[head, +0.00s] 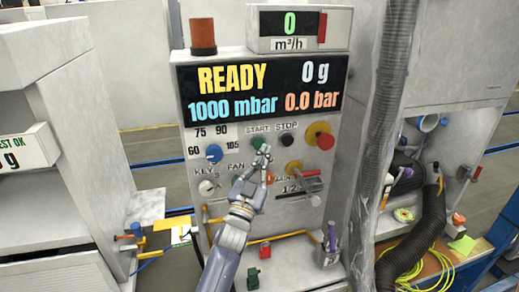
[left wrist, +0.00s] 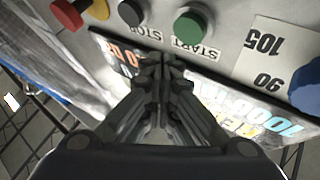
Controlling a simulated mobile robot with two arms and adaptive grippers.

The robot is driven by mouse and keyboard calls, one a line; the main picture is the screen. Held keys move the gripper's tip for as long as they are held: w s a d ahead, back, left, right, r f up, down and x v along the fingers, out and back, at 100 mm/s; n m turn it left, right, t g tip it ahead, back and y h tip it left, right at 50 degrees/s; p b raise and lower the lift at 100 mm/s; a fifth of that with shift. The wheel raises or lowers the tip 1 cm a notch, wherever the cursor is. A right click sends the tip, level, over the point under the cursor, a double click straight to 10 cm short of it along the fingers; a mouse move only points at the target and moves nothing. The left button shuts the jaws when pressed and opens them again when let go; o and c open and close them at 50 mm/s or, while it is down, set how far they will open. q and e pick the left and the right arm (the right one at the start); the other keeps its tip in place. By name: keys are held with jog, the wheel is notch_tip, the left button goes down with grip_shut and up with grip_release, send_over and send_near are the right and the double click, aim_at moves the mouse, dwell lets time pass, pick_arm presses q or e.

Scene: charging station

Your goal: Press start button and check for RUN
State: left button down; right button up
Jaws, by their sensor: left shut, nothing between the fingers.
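The control panel's display (head: 262,88) reads READY, 0 g, 1000 mbar and 0.0 bar; RUN does not show. The green start button (head: 257,143) sits under the START label, partly behind my left gripper (head: 263,153). In the left wrist view, which shows the panel upside down, the green start button (left wrist: 190,25) is clear of my left gripper (left wrist: 162,62). My left gripper is shut and empty, its fingertips near the START label. I see no clear contact with the button. My right gripper is in neither view.
The black stop button (head: 287,140) and a red emergency knob (head: 325,141) are right of the start button. A blue knob (head: 214,153) is left of it. A thick grey hose (head: 388,110) hangs at the panel's right. A red beacon (head: 203,36) stands on top.

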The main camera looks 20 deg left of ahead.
aim_at(259, 144)
pick_arm(q)
jog(key=shift+w+a+b, duration=0.3)
jog(key=shift+w+a, duration=0.4)
jog(key=shift+w, duration=0.3)
dwell(0.8)
jog(key=shift+w+a, duration=0.2)
jog(key=shift+w, duration=0.1)
jog(key=shift+w+a+b, duration=0.3)
jog(key=shift+w+b, duration=0.1)
jog(key=shift+b, duration=0.05)
dwell(0.7)
dwell(0.3)
jog(key=shift+s+d+p, duration=0.35)
jog(key=shift+s+d, duration=0.2)
jog(key=shift+s, duration=0.2)
